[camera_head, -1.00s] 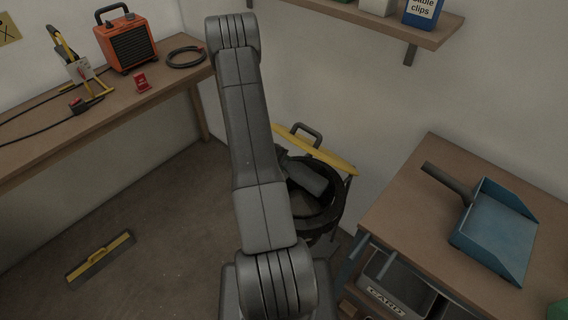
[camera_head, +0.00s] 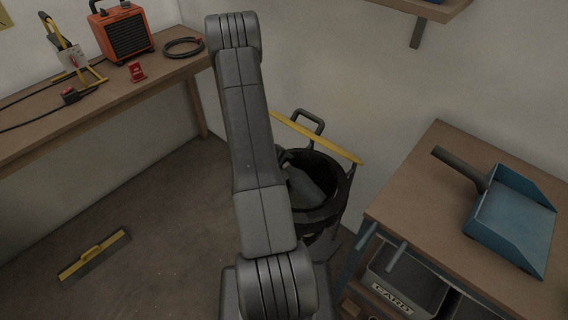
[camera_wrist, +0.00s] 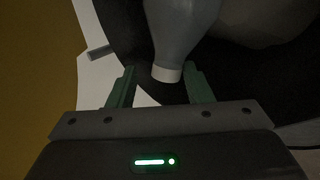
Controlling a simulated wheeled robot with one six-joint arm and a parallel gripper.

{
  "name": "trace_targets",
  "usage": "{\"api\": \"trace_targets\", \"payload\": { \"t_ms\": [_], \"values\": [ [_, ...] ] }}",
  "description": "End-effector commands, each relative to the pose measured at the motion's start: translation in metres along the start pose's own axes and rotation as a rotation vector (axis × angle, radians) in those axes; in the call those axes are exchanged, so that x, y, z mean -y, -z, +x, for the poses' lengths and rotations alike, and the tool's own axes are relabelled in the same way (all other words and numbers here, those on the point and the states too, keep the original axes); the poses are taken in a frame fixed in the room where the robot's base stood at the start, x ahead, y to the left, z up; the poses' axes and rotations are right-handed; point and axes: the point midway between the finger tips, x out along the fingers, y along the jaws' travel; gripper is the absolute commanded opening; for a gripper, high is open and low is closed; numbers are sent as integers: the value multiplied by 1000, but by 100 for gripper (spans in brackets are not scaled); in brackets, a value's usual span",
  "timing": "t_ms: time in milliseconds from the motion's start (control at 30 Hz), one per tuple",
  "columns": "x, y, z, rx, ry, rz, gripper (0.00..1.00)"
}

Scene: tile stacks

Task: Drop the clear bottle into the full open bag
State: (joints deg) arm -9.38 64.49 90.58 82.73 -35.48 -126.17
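A pale grey, see-through-looking bottle (camera_wrist: 183,30) with a white cap shows in the wrist view, its cap end towards me. My gripper (camera_wrist: 161,86) has two green fingers spread apart, with a gap on each side of the cap. The black open bag (camera_head: 346,190) hangs in a round stand behind my arm in the head view. Its dark inside fills much of the wrist view (camera_wrist: 245,65) around the bottle. A grey shape lies across the bag's mouth in the head view; I cannot tell what it is. My arm hides the bag's left side and my gripper there.
A bench at right holds a blue dustpan (camera_head: 510,222), with bins (camera_head: 405,283) below. A left bench holds an orange heater (camera_head: 122,36).

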Motion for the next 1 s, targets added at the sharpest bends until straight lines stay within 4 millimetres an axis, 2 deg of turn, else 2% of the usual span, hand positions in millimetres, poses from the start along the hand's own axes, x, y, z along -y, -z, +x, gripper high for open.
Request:
{"api": "trace_targets", "payload": {
  "t_ms": [667, 1000],
  "values": [
    [-1, 0, -1, 0, 0, 0, 52],
    [-26, 0, -26, 0, 0, 0, 52]
  ]
}}
